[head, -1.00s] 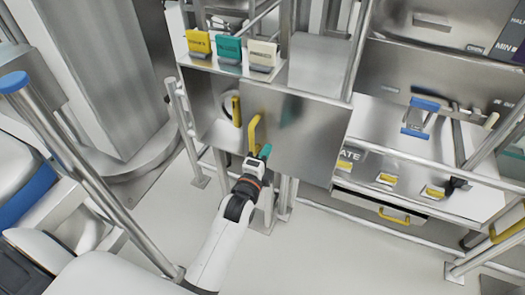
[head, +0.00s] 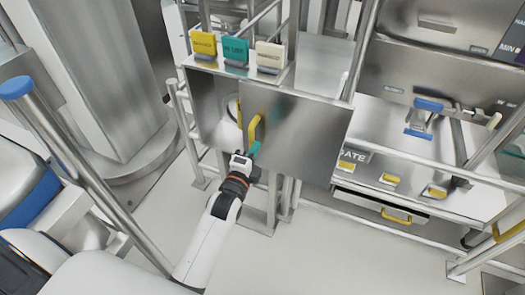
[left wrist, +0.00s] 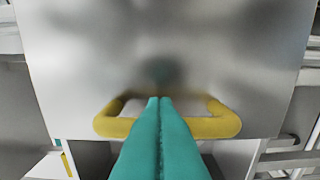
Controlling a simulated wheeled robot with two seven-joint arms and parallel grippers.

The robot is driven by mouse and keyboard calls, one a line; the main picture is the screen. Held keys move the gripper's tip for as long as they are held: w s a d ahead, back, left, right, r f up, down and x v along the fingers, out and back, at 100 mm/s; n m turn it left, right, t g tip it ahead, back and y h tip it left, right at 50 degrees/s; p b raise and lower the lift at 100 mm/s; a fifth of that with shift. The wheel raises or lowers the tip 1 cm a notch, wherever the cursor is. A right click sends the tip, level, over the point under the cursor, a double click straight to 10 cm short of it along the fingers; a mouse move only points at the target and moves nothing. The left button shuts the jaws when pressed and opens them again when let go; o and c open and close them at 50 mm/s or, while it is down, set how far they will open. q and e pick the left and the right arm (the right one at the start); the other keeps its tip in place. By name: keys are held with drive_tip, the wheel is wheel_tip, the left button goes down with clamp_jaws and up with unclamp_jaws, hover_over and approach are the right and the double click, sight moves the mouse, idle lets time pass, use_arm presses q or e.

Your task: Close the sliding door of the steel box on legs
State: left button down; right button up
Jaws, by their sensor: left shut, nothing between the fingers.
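The steel box's sliding door (head: 300,135) is a flat grey panel with a yellow handle (head: 254,132). It covers the right part of the box front; an opening (head: 208,108) remains at the left. My left gripper (head: 254,149) is shut and empty, its teal fingers at the lower end of the handle. In the left wrist view the shut fingers (left wrist: 160,100) cross in front of the middle of the yellow handle (left wrist: 224,127) and point at the door panel (left wrist: 90,60). I cannot tell whether they touch. My right gripper is not in view.
Yellow, teal and white tags (head: 236,50) stand on the box's top. A round white part (head: 233,108) shows inside the opening. A steel post (head: 85,165) stands at left, and a steel bench (head: 440,185) with yellow handles lies at right. The floor below is clear.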

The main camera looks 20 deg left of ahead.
use_arm(q)
drive_tip(key=a, duration=1.9)
drive_tip(key=shift+a+p, duration=0.3)
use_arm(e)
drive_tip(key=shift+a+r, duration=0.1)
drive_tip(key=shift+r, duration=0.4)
use_arm(q)
drive_tip(key=shift+r, duration=0.15)
